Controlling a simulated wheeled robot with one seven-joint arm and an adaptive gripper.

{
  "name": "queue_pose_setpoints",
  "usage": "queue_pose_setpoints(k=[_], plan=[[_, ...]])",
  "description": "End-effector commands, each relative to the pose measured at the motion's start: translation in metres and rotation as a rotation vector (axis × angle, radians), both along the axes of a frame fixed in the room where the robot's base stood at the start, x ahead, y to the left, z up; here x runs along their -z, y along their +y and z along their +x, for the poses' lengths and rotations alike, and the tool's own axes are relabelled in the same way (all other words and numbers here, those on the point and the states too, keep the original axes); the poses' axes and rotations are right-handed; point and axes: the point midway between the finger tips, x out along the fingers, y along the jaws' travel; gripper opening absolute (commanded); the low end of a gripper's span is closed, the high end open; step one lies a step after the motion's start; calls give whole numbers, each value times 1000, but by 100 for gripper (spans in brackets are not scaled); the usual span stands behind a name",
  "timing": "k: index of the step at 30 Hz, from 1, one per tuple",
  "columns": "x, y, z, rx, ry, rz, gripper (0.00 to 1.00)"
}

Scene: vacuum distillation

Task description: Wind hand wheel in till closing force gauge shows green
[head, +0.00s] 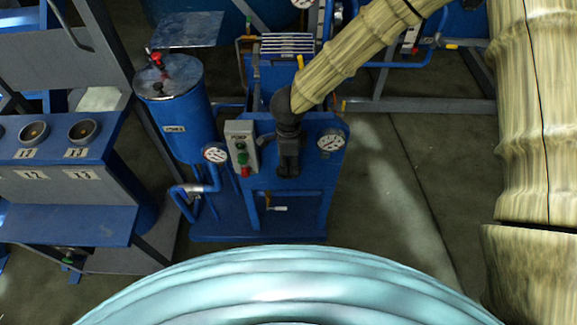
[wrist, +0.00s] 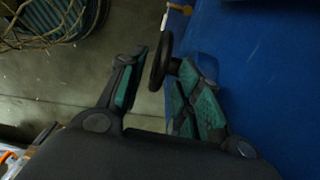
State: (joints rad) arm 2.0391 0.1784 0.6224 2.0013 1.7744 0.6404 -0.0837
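The black hand wheel (wrist: 161,62) shows edge-on in the wrist view, on a short hub at the blue machine's face. My gripper (wrist: 170,64) has its green-padded fingers on either side of the wheel. The left finger stands clear of the rim; the right finger overlaps the hub area, and I cannot tell whether it touches. In the head view my gripper (head: 289,172) points down at the front of the blue machine (head: 318,185) and hides the wheel. Two round gauges, one left (head: 215,154) and one right (head: 331,142), face up; their needles and any green zone are too small to read.
A grey control box (head: 242,147) with green and red buttons stands just left of my gripper. A small crank (head: 277,208) sits below it. A blue cylinder tank (head: 175,105) and a blue rack (head: 70,165) stand left. Floor at right (head: 415,175) is clear.

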Motion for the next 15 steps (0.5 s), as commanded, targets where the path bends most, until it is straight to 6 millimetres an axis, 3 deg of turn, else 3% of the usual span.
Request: queue_pose_setpoints(k=[6,15], plan=[[25,0,0,-1,0,-1,34],[35,0,0,-2,0,0,34]])
